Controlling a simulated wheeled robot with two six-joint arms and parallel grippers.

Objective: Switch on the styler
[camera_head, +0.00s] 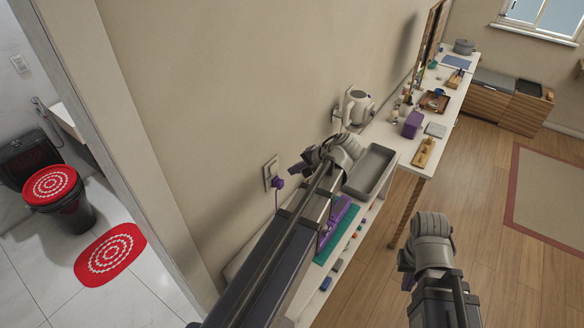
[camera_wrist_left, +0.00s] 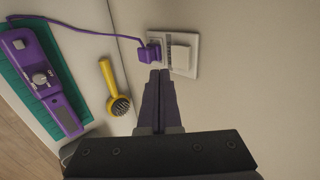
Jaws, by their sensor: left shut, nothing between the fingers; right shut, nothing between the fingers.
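The purple styler (camera_wrist_left: 62,112) lies on a teal mat (camera_wrist_left: 14,84) at the left of the left wrist view. It has a grey knob (camera_wrist_left: 40,79) with small lettering around it. Its purple cord (camera_wrist_left: 80,27) runs to a purple plug (camera_wrist_left: 150,54) in a white wall socket (camera_wrist_left: 182,68). In the head view the styler (camera_head: 336,222) is partly behind my left arm. My left gripper (camera_wrist_left: 159,74) is shut and empty, its tips close to the plug; contact cannot be told. It also shows in the head view (camera_head: 295,168). My right gripper (camera_head: 407,277) is shut and empty, over the floor.
A yellow brush (camera_wrist_left: 114,90) lies between mat and wall. A grey tray (camera_head: 371,172) stands beyond the styler, with small items along the front edge. A white counter (camera_head: 402,148) with objects continues along the wall. The wooden floor (camera_head: 510,250) at right is clear.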

